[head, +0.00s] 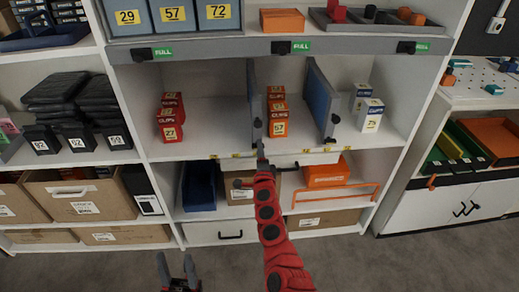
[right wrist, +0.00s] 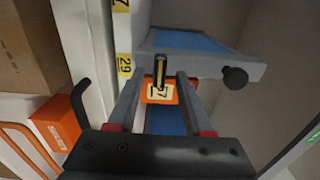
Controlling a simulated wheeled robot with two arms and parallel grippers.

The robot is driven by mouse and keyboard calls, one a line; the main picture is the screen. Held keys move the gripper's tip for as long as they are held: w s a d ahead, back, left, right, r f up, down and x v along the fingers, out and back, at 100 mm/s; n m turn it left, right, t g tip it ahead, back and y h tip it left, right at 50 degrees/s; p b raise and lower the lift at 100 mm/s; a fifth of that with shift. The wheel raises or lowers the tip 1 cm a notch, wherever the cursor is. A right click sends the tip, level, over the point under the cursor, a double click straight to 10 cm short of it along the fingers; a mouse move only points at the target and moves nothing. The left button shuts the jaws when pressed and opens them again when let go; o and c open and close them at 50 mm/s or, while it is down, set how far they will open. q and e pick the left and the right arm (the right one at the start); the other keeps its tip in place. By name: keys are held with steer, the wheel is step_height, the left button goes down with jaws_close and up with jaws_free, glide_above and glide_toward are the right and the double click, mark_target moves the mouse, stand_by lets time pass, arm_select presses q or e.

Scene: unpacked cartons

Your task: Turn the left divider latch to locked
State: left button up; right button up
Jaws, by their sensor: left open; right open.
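The left divider (head: 251,100) is a blue panel with a grey front edge. It also shows at the top of the right wrist view (right wrist: 190,41). A round black knob (right wrist: 235,78), apparently its latch, sticks out from the front edge. My right gripper (head: 262,158) is in front of the shelf, below the knob. In the right wrist view its open fingers (right wrist: 158,88) have a dark bar with a yellow stripe (right wrist: 160,70) between them in the picture; I cannot tell whether they touch it. My left gripper (head: 177,272) is open and low at the bottom.
The right divider (head: 322,98) stands to the right. Orange cartons (head: 278,128) sit between the dividers, red cartons (head: 171,123) left, white-and-blue cartons (head: 370,115) right. Below are a blue bin (head: 199,185), an orange box (head: 326,174) and an orange rail (head: 337,195).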

steer(key=s+d+p, duration=0.1)
steer(key=s, duration=1.5)
steer(key=shift+d, duration=0.2)
steer(key=shift+s+f, duration=0.1)
